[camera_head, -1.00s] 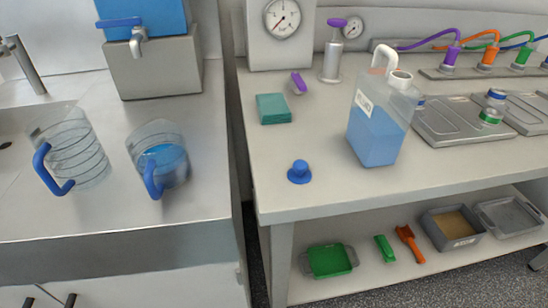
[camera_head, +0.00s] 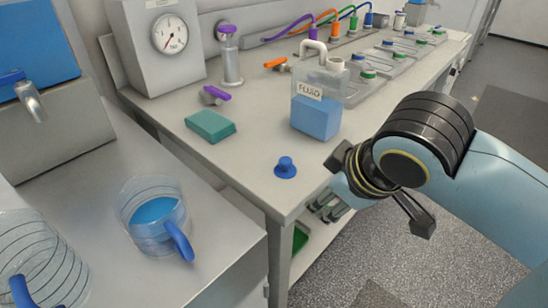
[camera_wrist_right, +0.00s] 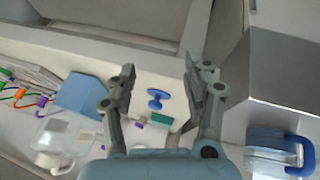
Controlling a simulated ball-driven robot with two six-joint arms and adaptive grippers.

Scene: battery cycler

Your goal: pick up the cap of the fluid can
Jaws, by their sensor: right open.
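The blue cap (camera_head: 286,167) sits knob up on the bench near its front corner, apart from the can. The fluid can (camera_head: 317,112) stands upright behind it, with clear walls, blue liquid, a "FLUID" label and an uncovered white neck. My right gripper (camera_head: 380,192) is open and empty, off the bench's front edge, to the right of the cap. In the right wrist view, the cap (camera_wrist_right: 158,98) shows between the spread fingers (camera_wrist_right: 162,88) but beyond them, not touched. The can (camera_wrist_right: 62,142) is at the left there. My left gripper is not in view.
A teal block (camera_head: 210,126), a purple-handled valve (camera_head: 214,95) and a gauge box (camera_head: 160,45) stand left of the can. A pitcher of blue liquid (camera_head: 155,215) is on the left counter. Bench around the cap is clear. A shelf lies below.

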